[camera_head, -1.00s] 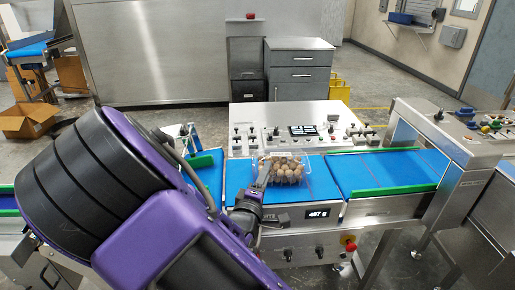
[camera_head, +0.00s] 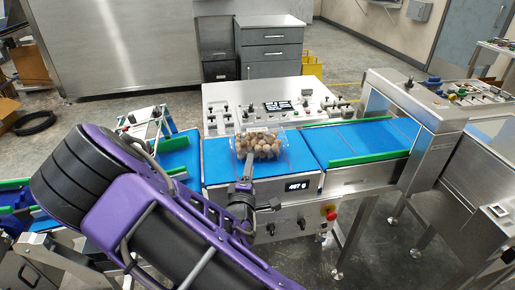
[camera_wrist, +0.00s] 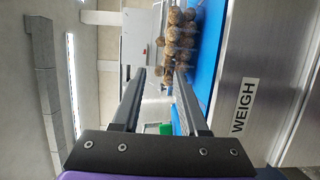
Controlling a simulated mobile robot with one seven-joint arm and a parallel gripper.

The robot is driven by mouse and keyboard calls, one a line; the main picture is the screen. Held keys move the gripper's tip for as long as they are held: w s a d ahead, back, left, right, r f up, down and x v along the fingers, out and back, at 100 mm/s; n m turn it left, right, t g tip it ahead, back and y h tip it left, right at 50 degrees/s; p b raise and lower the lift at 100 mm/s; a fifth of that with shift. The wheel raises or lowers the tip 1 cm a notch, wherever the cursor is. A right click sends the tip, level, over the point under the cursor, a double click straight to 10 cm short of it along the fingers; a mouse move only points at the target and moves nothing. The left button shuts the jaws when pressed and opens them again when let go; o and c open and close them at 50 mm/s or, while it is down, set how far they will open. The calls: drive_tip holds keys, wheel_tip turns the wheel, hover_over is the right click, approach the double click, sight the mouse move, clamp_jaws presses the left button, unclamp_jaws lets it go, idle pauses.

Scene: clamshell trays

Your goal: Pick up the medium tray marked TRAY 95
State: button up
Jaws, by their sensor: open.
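A clear clamshell tray (camera_head: 259,146) filled with round brown items sits on the blue weighing belt, in front of the control panel. Its marking cannot be read in either view. In the wrist view the tray's brown contents (camera_wrist: 180,38) show at the top, beyond the fingertips. My gripper (camera_head: 246,160) is at the near side of the tray, pointing at it; from the head view I cannot tell whether it touches. In the wrist view my gripper (camera_wrist: 161,73) has its two fingers apart, with nothing held between them.
The blue weighing belt (camera_head: 215,172) has a display reading 407 g or similar on its front. Another blue belt (camera_head: 365,140) with green rails (camera_head: 368,158) runs right toward a steel machine (camera_head: 435,110). A control panel (camera_head: 225,98) stands behind. A red button (camera_head: 331,214) is at the front.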

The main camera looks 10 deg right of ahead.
sight(253, 150)
drive_tip(key=shift+f+x, duration=0.15)
drive_tip(key=shift+x, duration=1.35)
drive_tip(key=shift+f+x, duration=0.15)
drive_tip(key=shift+x, duration=1.35)
drive_tip(key=shift+a, duration=0.1)
clamp_jaws()
drive_tip(key=shift+r, duration=0.15)
